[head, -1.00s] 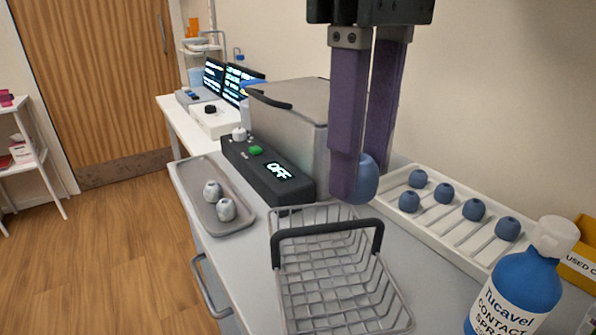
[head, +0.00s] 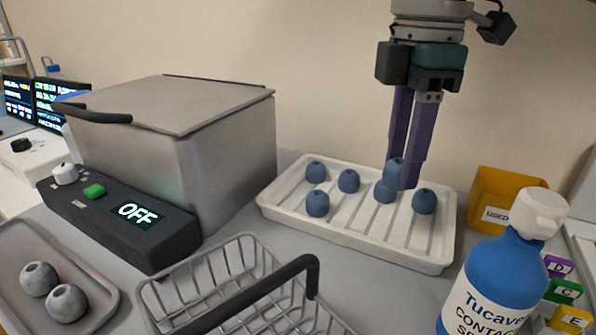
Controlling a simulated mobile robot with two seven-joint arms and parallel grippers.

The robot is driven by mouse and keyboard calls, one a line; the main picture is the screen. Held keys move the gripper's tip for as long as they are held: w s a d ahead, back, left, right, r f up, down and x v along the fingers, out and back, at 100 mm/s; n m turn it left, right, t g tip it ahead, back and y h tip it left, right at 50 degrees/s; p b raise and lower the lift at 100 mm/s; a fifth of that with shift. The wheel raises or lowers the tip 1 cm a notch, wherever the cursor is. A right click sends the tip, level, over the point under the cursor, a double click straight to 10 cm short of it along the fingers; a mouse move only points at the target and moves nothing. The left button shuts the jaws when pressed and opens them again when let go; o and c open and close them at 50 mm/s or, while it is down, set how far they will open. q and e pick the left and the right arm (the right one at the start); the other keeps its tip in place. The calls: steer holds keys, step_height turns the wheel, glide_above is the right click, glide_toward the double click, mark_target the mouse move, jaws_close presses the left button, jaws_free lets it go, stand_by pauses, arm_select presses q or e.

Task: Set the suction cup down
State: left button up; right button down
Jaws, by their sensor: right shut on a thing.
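My right gripper (head: 404,174) points down from the top right, its purple fingers shut on a small blue suction cup (head: 394,168). The near finger hides part of this cup. The held cup appears just above and behind another blue suction cup (head: 384,192) on the white ribbed tray (head: 350,239); I cannot tell whether they touch. Other blue suction cups stand on the tray, at the left (head: 317,204) and at the right (head: 424,202). My left gripper is out of view.
A wire basket with a dark handle (head: 296,262) stands in front of the tray. A metal bath (head: 225,130) reading OFF is at left, beside a grey tray (head: 95,319) with two pale cups. A blue bottle (head: 495,285) and a yellow bin (head: 497,190) stand right.

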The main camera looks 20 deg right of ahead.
step_height(320, 180, down, 2)
steer(key=shift+s+f, duration=0.15)
steer(key=shift+f, duration=0.05)
step_height(320, 180, down, 4)
steer(key=shift+f+b, duration=0.1)
steer(key=shift+b, duration=0.45)
steer(key=shift+f, duration=0.35)
steer(key=c, duration=0.8)
jaws_free()
steer(key=shift+f, duration=0.1)
steer(key=shift+o, duration=0.2)
step_height(320, 180, up, 12)
steer(key=shift+r+p, duration=0.2)
steer(key=shift+p, duration=0.85)
